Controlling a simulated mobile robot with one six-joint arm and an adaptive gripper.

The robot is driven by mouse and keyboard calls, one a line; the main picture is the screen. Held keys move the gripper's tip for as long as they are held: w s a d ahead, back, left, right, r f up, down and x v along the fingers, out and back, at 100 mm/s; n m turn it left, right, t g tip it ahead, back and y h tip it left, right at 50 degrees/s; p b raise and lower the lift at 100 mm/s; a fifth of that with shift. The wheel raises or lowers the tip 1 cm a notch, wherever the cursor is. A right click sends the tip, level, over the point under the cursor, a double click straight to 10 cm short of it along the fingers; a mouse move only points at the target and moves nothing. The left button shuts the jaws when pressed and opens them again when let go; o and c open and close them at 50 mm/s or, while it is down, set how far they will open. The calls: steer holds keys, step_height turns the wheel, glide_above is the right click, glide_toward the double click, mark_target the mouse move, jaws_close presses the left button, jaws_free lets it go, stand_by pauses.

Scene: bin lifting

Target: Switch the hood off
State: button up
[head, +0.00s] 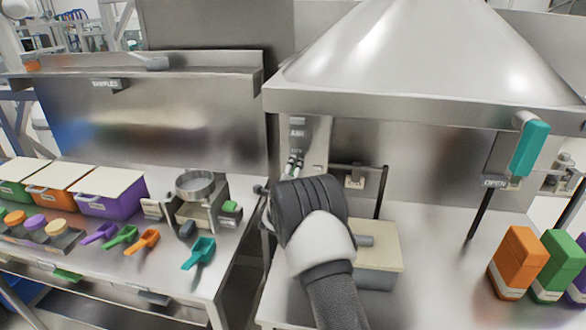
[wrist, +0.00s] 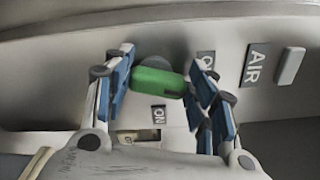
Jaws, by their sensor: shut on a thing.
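The metal hood (head: 410,60) stands over the right bench, with a narrow control panel (head: 318,135) below its left front edge. In the wrist view a green switch knob (wrist: 158,82) on a dark round base sits on the panel, lying roughly crosswise. An ON label (wrist: 158,114) is below it; another label (wrist: 206,62) at its right is partly hidden by a finger. My gripper (wrist: 162,78) is shut on the green knob, with blue-padded fingers on both sides. In the head view my gripper (head: 293,165) is at the panel, and my wrist hides the knob.
An AIR label (wrist: 255,63) and a grey button (wrist: 290,66) are right of the knob. Under the hood is a beige-topped box (head: 385,245). A teal handle (head: 530,148) by an OPEN label hangs at right. Orange (head: 517,262) and green (head: 555,264) containers stand at front right.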

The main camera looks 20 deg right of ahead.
steer(key=shift+a+f+n+p, duration=0.15)
steer(key=shift+n+p, duration=0.35)
steer(key=shift+n, duration=1.2)
steer(key=o, duration=1)
steer(key=shift+o, duration=0.2)
steer(key=v, duration=1.2)
